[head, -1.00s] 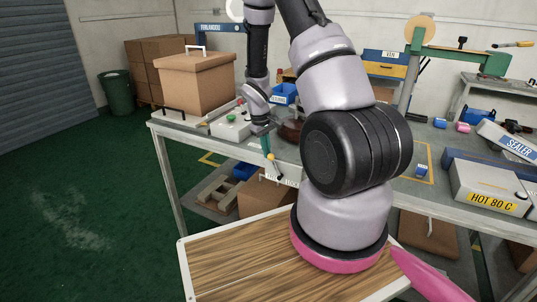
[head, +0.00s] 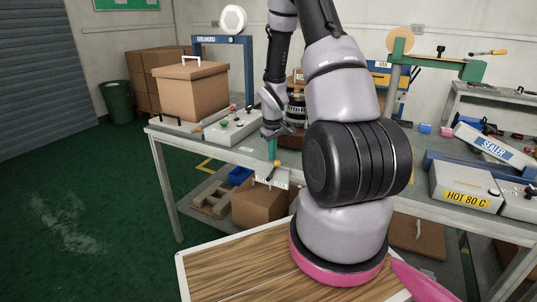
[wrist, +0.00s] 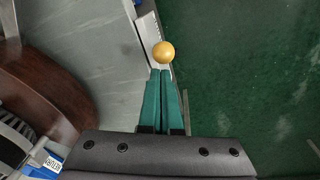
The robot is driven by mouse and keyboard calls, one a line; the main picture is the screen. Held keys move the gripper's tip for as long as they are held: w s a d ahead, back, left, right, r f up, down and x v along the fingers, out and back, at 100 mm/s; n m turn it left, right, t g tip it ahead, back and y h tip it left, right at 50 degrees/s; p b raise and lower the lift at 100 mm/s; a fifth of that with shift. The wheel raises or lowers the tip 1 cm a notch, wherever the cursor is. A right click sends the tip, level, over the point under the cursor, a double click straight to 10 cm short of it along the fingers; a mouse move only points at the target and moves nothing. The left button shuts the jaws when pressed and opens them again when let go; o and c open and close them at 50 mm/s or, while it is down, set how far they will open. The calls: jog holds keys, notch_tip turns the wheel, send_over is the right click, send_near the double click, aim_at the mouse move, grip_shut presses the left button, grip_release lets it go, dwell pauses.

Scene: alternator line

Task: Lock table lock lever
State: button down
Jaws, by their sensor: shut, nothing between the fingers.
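The lock lever's yellow ball knob (head: 277,162) stands just below the table's front edge. Its dark arm slopes down and left to a pale plate (head: 262,173) on the table front. In the wrist view the knob (wrist: 163,52) lies just past the fingertips; whether they touch it I cannot tell. My gripper (head: 274,157) has teal fingers pointing down at the table edge, right by the knob. The fingers are together and empty, also in the wrist view (wrist: 161,73). The lever arm is hidden in the wrist view.
A brown round base (head: 291,138) with a stacked part sits on the table behind my gripper. A control box with buttons (head: 233,127) is to its left, and a lidded carton (head: 190,92) is farther left. The floor left of the table is clear.

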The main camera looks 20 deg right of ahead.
jog(key=shift+r, duration=0.8)
jog(key=shift+r, duration=0.1)
